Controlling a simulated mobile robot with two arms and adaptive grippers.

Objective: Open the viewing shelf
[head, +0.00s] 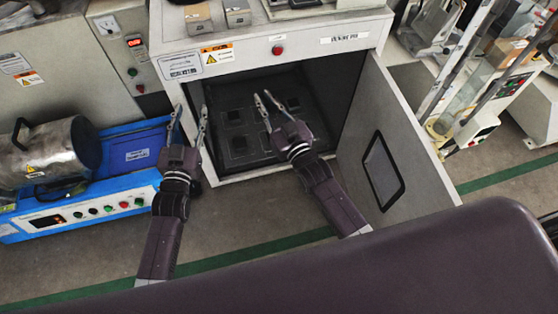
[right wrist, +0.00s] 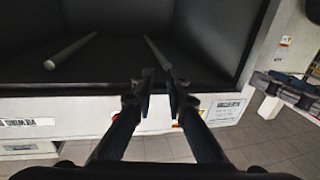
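A white cabinet (head: 182,40) stands with its front door (head: 385,140) swung wide open to the right. In its dark interior lies a dark panel with square recesses (head: 236,116), which may be the viewing shelf. My left gripper (head: 190,108) is open and empty at the left edge of the opening. My right gripper (head: 263,94) is partly open in front of the opening, over the panel; a narrow gap shows between its fingers. The right wrist view shows two pale rods, a left one (right wrist: 70,50) and a right one (right wrist: 157,54). The right rod's near end is by the fingertips; contact is unclear.
A blue machine (head: 110,200) with a metal cylinder (head: 45,150) stands close to my left arm. Small boxes (head: 198,17) sit on the cabinet top. Glass-sided equipment (head: 465,90) stands further right.

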